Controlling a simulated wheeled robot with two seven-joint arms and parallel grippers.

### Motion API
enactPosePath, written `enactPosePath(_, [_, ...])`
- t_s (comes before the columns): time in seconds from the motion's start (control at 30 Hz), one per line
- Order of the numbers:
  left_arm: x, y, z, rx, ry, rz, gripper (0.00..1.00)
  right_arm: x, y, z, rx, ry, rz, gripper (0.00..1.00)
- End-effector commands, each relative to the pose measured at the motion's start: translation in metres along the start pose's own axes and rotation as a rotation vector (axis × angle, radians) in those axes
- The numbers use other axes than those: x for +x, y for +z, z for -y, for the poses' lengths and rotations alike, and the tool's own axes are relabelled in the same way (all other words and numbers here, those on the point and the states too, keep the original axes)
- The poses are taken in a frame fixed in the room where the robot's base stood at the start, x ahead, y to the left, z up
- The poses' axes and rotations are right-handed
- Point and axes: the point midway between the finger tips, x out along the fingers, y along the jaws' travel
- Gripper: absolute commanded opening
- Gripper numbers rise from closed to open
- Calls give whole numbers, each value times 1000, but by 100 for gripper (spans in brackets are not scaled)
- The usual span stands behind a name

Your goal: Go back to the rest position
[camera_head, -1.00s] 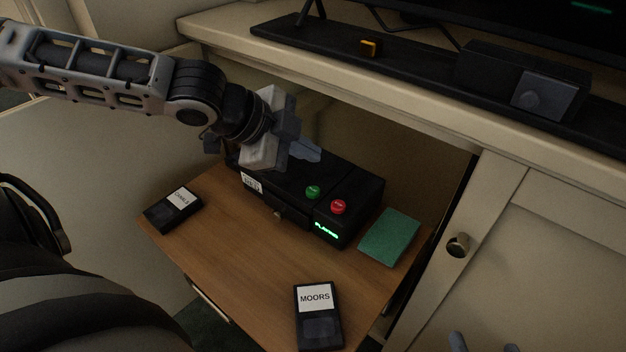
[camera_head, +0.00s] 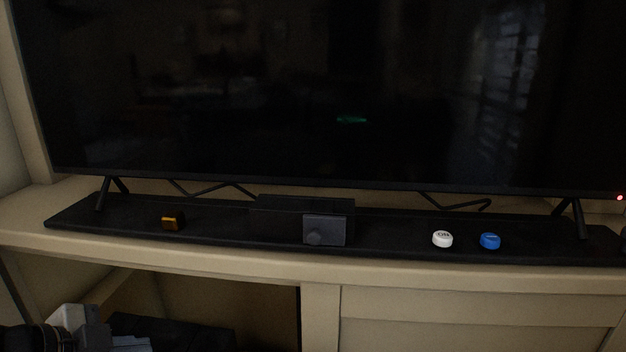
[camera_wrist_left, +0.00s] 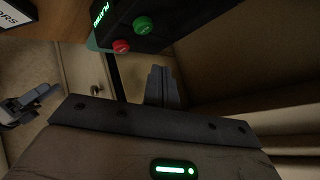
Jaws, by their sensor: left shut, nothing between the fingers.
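My left gripper (camera_head: 130,343) is at the bottom left of the head view, by the black player (camera_head: 170,333), whose top just shows in the cabinet opening. In the left wrist view my left gripper's fingers (camera_wrist_left: 162,85) are shut with nothing between them, apart from the player. The player's front (camera_wrist_left: 128,28) carries a green button (camera_wrist_left: 143,25), a red button (camera_wrist_left: 121,46) and a lit green display (camera_wrist_left: 100,13). My right gripper (camera_wrist_left: 42,100) shows at the left edge of the wrist view, its fingers apart and empty.
A large dark television (camera_head: 330,90) stands on the cream mantel (camera_head: 400,270). A black shelf (camera_head: 390,232) before it bears an amber block (camera_head: 173,223), a grey box (camera_head: 325,230), a white button (camera_head: 442,239) and a blue button (camera_head: 490,241). A labelled cassette (camera_wrist_left: 15,14) lies on the wood.

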Motion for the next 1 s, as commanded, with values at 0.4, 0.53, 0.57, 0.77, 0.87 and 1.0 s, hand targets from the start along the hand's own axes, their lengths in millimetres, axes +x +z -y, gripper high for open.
enactPosePath(0.4, [1, -3, -86, -524, -114, -87, 0, -37, -40, -11, -7, 100, 86, 68])
enactPosePath(0.53, [2, -23, -120, -673, -147, -85, 0, -48, -47, -14, -11, 127, 113, 68])
enactPosePath(0.57, [2, -28, -126, -702, -154, -84, 0, -50, -48, -15, -12, 132, 118, 68])
enactPosePath(0.77, [4, -56, -155, -836, -186, -72, 0, -59, -50, -19, -15, 157, 142, 68])
enactPosePath(0.87, [5, -62, -160, -861, -194, -69, 0, -60, -50, -20, -16, 162, 147, 68])
enactPosePath(1.0, [5, -63, -162, -865, -195, -69, 0, -60, -49, -20, -16, 163, 148, 68])
